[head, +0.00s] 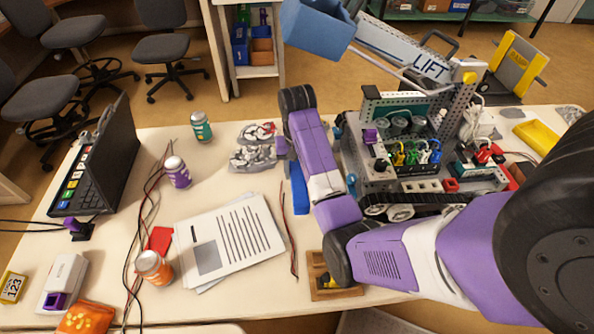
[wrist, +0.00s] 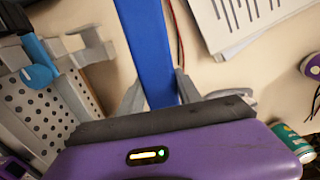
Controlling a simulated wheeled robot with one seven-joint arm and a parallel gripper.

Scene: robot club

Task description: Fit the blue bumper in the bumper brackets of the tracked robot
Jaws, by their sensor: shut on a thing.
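The blue bumper is a long, flat bar. In the wrist view the bumper (wrist: 150,45) runs up and away between the two grey fingers of my gripper (wrist: 160,88), which is shut on it. In the head view part of the bumper (head: 299,192) shows left of my arm, which hides the rest and my fingers. The tracked robot (head: 395,186) stands right of my arm, its left end close to it. In the wrist view its perforated grey plate (wrist: 42,112) and a pale bracket (wrist: 92,48) lie left of the bumper, apart from it. A blue knob (wrist: 40,75) sits there.
Papers (head: 235,235) lie left of my arm, with thin wires beside them. A small wooden tray (head: 318,292) is near the front edge. The lift arm (head: 410,60) rises above the robot, holding a blue box.

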